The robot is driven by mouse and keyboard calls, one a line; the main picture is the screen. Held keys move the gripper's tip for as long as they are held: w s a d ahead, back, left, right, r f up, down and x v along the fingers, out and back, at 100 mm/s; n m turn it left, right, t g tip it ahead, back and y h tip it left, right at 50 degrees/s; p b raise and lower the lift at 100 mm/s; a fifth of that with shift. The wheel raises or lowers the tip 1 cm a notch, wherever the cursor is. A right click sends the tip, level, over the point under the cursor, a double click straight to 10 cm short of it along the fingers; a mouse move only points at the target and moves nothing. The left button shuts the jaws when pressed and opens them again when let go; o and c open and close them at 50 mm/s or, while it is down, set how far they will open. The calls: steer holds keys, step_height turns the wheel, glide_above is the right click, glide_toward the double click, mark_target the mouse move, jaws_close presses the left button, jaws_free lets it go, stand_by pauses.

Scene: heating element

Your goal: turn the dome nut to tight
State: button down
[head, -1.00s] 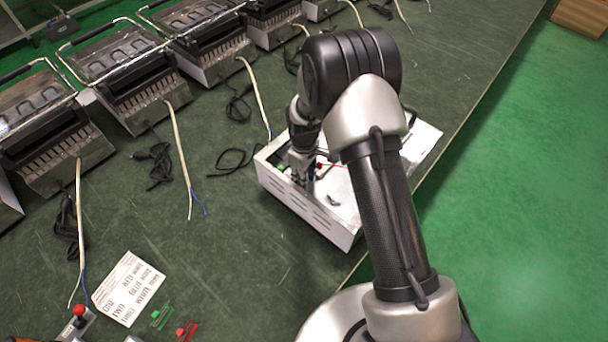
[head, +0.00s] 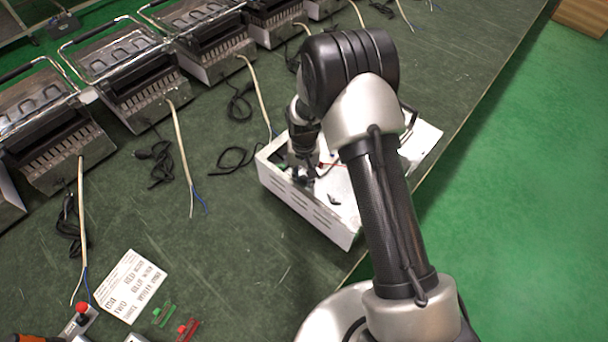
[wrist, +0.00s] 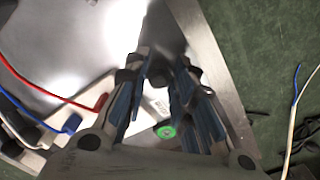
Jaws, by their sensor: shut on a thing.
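An open white metal housing (head: 325,220) with slotted sides lies on the green bench, under my arm. My gripper (head: 305,176) points down inside it, near its left corner. In the wrist view my gripper (wrist: 160,76) has its two blue-padded fingers close to the housing's bright inner floor, with a narrow gap between them. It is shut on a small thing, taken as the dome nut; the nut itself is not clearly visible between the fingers. A green ring-shaped part (wrist: 165,131) shows between the fingers, nearer the palm.
Red wire (wrist: 55,97) and blue wire (wrist: 32,116) run to a white block (wrist: 75,115) beside the fingers. Several grill units (head: 125,75) with loose cables line the bench's back. A printed card (head: 131,286) and small tools lie at front left.

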mark_target(303, 179)
steer(key=m, duration=0.7)
steer(key=shift+a, duration=0.1)
steer(key=m, duration=0.7)
steer(key=shift+w, duration=0.1)
steer(key=shift+m, duration=0.3)
steer(key=c, duration=1.3)
jaws_free()
steer(key=shift+c, duration=0.2)
steer(key=shift+r, duration=0.1)
step_height(303, 179, up, 12)
